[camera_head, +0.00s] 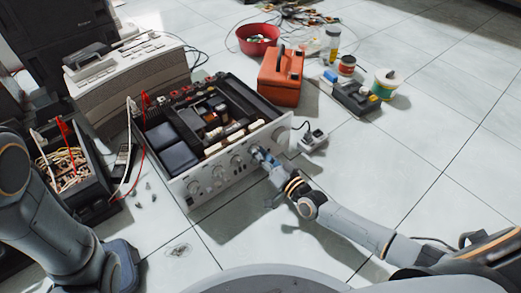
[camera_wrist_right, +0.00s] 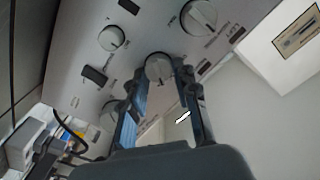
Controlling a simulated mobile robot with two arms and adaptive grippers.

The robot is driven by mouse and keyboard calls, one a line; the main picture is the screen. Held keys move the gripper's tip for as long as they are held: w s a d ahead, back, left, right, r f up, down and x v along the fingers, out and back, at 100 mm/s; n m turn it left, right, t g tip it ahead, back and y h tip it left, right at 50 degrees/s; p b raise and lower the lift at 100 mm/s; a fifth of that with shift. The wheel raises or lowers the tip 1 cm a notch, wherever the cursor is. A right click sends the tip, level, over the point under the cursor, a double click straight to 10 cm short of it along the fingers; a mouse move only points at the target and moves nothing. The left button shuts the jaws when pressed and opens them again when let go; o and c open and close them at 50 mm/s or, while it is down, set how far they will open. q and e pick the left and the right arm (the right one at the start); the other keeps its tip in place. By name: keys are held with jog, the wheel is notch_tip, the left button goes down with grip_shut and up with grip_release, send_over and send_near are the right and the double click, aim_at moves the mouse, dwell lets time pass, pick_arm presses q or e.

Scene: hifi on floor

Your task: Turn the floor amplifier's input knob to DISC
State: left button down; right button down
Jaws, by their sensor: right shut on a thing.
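The amplifier (camera_head: 222,178) stands on the floor with its top open and its silver front panel towards me. The panel carries several round knobs and shows close up in the right wrist view (camera_wrist_right: 75,50). My right gripper (camera_head: 264,158) is at the right half of this panel. In the right wrist view its two fingers are shut on a round silver knob (camera_wrist_right: 159,68), one finger at each side. The labels around this knob are too small to read, so I cannot tell its setting. A larger knob (camera_wrist_right: 199,16) is beside it.
An orange toolbox (camera_head: 279,82) stands behind the amplifier's right end. A red bowl (camera_head: 258,41), a wire spool (camera_head: 386,84) and a small meter (camera_head: 313,138) lie around. A box of cables (camera_head: 78,192) is at left.

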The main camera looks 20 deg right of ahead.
jog(key=shift+s+a+f+n+p, duration=0.1)
jog(key=shift+a+n+p, duration=0.1)
jog(key=shift+n+p, duration=3.1)
jog(key=shift+s+a+n+p, duration=0.15)
jog(key=shift+n+p, duration=0.95)
jog(key=shift+n, duration=4.3)
jog(key=shift+w, duration=0.1)
jog(key=c, duration=1)
grip_release()
jog(key=shift+c, duration=0.2)
jog(key=shift+d, duration=0.1)
jog(key=v, duration=1.2)
